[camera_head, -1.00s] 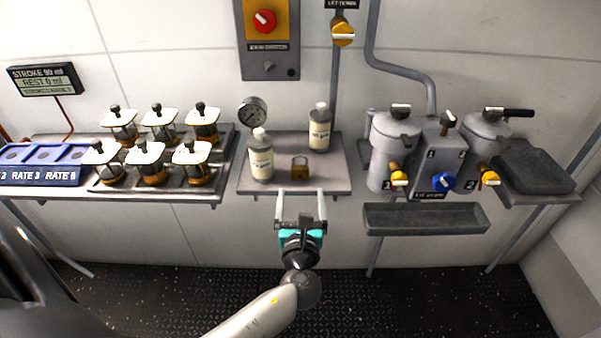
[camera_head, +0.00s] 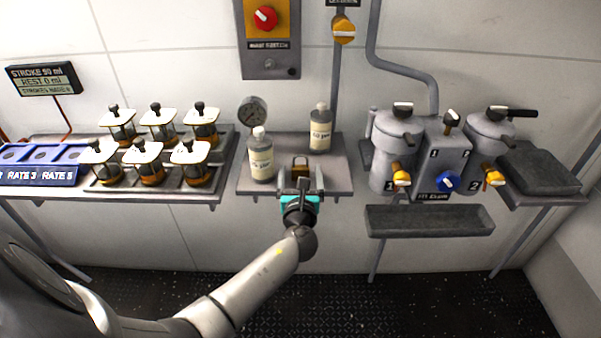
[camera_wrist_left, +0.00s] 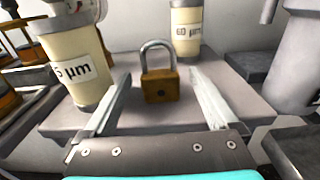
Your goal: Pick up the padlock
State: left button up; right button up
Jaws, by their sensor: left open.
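The padlock (camera_head: 300,163) has a brass body and a grey shackle and stands upright on the small middle shelf (camera_head: 337,180). In the left wrist view the padlock (camera_wrist_left: 160,85) is in the middle, just beyond and between the fingertips. My left gripper (camera_head: 301,178) is open, with one finger on each side of the line to the padlock, and neither finger visibly touches it. In the left wrist view the left gripper's fingers (camera_wrist_left: 160,98) are wide apart with nothing held. The gripper hides the padlock's lower part in the head view. My right gripper is not in view.
A labelled bottle (camera_head: 260,158) stands close left of the padlock. Another bottle (camera_head: 320,130) stands behind it to the right. A pressure gauge (camera_head: 253,111) is at the shelf's back left. Grey canisters (camera_head: 396,150) and a dark tray (camera_head: 430,220) are at the right.

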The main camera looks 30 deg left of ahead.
pick_arm(q)
grip_shut()
dwell(0.7)
